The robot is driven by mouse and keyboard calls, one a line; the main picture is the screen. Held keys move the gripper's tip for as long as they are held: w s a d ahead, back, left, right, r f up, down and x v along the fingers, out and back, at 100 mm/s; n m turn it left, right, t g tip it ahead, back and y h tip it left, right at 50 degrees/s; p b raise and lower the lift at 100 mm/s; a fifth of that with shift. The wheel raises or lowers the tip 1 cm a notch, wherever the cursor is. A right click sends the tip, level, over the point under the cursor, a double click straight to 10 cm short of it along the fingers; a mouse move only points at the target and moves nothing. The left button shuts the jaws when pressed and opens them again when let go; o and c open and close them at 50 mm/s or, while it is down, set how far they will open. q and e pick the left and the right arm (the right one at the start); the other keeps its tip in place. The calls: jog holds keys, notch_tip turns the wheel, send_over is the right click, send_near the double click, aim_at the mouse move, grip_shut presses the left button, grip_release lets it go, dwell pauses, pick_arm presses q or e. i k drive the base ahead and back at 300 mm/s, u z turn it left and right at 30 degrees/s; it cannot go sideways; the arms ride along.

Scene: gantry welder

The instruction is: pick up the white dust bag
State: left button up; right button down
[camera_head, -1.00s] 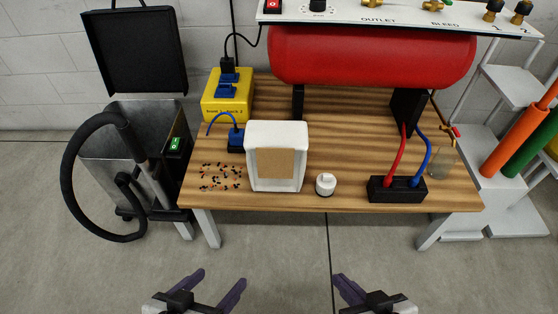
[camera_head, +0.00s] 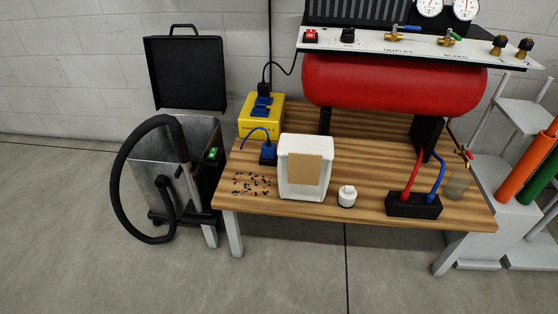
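The white dust bag (camera_head: 291,163) stands upright on the wooden table (camera_head: 330,210) near its front edge. It is a boxy white bag with a tan square panel on its front. Neither of my grippers shows in the head view, and nothing is touching the bag from my side.
Small dark and orange bits (camera_head: 252,184) lie left of the bag, and a white knob-like piece (camera_head: 347,197) stands to its right. A black block (camera_head: 413,205) with hoses is further right. A red tank (camera_head: 390,83) overhangs the back. An open metal bin (camera_head: 165,165) with a hose stands left.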

aim_at(305, 162)
jog(key=z, duration=0.15)
jog(key=i, duration=0.85)
jog(key=z, duration=0.7)
